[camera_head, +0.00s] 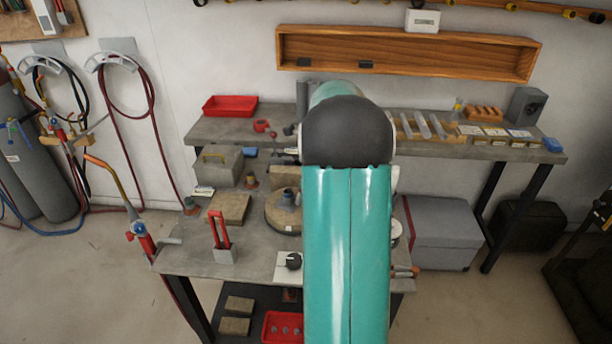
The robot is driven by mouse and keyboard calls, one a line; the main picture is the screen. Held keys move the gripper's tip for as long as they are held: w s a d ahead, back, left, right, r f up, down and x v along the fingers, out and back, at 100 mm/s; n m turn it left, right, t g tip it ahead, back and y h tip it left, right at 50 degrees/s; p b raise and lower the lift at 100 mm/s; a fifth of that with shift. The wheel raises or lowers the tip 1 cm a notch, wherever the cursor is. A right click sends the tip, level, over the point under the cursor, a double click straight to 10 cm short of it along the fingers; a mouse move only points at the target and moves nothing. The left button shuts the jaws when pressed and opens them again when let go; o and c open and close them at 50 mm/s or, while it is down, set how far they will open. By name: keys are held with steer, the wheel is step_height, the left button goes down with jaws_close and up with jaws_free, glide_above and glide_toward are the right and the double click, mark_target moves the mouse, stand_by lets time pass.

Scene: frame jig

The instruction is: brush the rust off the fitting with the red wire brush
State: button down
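A red-handled tool (217,229) stands upright in a small grey block at the front left of the workbench; I cannot tell whether it is the wire brush. A small grey-brown fitting (287,197) sits on a round stand (280,214) in the middle of the bench, partly beside my arm. Similar small fittings with reddish bases stand at the bench's left edge (190,205) and further back (250,181). Which one is rusty is too small to tell. My teal arm covers the bench's right middle, and my gripper is not visible.
The grey workbench (180,258) also holds a flat brown block (230,209) and a grey box (218,165). A raised back shelf (225,129) carries a red tray (229,105). A torch (140,232) hangs at the left edge. Gas cylinders (35,160) stand left.

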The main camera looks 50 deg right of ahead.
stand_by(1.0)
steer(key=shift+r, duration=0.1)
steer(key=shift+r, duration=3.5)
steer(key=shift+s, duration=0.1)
